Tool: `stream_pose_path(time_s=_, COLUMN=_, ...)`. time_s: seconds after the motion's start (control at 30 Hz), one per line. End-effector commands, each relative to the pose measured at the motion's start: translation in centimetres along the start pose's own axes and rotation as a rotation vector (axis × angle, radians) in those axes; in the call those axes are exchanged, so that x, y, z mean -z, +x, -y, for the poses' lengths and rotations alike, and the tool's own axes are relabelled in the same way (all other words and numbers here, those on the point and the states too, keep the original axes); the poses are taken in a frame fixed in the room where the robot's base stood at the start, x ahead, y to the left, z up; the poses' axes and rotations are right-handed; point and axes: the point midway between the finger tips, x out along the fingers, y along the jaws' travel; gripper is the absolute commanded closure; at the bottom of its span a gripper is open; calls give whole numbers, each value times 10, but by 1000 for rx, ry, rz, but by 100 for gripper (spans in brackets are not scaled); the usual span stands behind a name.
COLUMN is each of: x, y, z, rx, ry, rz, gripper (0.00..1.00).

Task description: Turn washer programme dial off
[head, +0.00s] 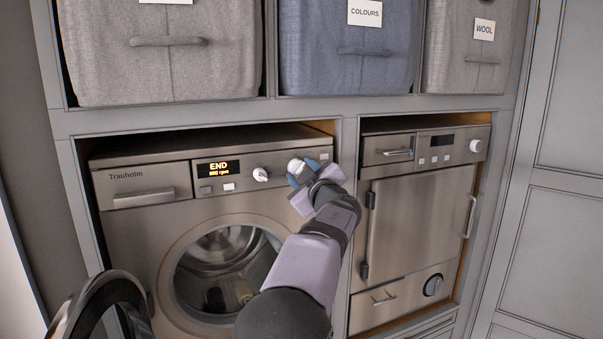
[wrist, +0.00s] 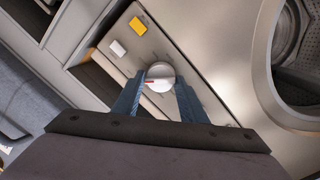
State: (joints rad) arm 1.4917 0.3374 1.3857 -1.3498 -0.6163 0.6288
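The washer (head: 140,215) stands in the left bay, with a display reading END, 800 rpm (head: 218,168). Its panel has two pale round dials: one beside the display (head: 260,174) and one farther right (head: 296,166). Which is the programme dial I cannot read. My gripper (head: 302,172) is at the right-hand dial, its blue fingers on either side. In the wrist view this dial (wrist: 160,72) sits between the fingertips (wrist: 161,84), which appear to touch its sides. A red mark shows on its face. The other dial is hidden in the wrist view.
A yellow button (wrist: 138,25) and a white button (wrist: 118,47) lie close by on the panel. The washer door (head: 95,305) hangs open at lower left. Fabric bins (head: 345,65) fill the shelf above. A steel appliance (head: 415,225) stands at right.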

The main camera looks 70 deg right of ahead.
Motion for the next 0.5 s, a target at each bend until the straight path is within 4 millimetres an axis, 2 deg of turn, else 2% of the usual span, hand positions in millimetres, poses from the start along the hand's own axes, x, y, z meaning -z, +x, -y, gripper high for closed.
stream_pose_path(time_s=0.27, x=-1, y=0, z=2, rx=3, ry=-9, rz=0, gripper=84)
stream_pose_path(time_s=0.5, x=-3, y=0, z=4, rx=-2, ry=-86, rz=-6, gripper=84)
